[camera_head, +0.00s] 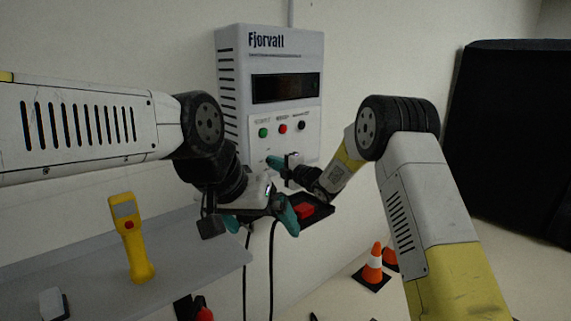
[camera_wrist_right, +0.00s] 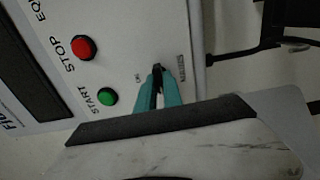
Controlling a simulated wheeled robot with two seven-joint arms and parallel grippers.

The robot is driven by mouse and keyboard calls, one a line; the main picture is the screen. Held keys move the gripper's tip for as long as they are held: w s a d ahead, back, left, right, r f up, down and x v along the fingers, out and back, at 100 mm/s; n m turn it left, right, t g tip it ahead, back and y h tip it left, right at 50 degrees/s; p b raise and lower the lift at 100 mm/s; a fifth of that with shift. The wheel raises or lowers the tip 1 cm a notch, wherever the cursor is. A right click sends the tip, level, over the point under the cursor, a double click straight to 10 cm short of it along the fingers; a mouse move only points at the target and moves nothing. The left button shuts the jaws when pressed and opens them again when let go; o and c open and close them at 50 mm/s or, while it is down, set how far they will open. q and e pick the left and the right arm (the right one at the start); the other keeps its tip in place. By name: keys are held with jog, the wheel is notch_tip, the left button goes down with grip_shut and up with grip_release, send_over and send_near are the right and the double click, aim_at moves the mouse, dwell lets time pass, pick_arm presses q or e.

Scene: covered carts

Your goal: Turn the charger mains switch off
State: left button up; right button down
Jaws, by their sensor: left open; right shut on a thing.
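The charger (camera_head: 228,75) is a grey-white box on the wall marked "Fjorvall", with a dark display window. Its front has a green button (camera_head: 263,132), a red button (camera_head: 282,128) and a black control (camera_head: 301,125). In the right wrist view, the teal fingertips of my right gripper (camera_wrist_right: 160,84) are shut on a small black switch (camera_wrist_right: 157,69) beside the START button (camera_wrist_right: 108,96); its lever position is mostly hidden. In the head view my right gripper (camera_head: 281,164) is at the charger's lower front. My left gripper (camera_head: 259,220) is open and empty, lower and in front.
A black tray (camera_head: 326,214) with a red item sits below the charger. Black cables (camera_head: 271,270) hang down. A yellow handheld meter (camera_head: 132,240) stands on the grey shelf (camera_head: 190,245). Orange cones (camera_head: 372,265) stand lower right. A dark covered cart (camera_head: 515,140) fills the right.

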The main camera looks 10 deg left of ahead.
jog(key=shift+f, duration=0.1)
dwell(0.3)
jog(key=c, duration=1.5)
grip_release()
jog(key=shift+v, duration=3.95)
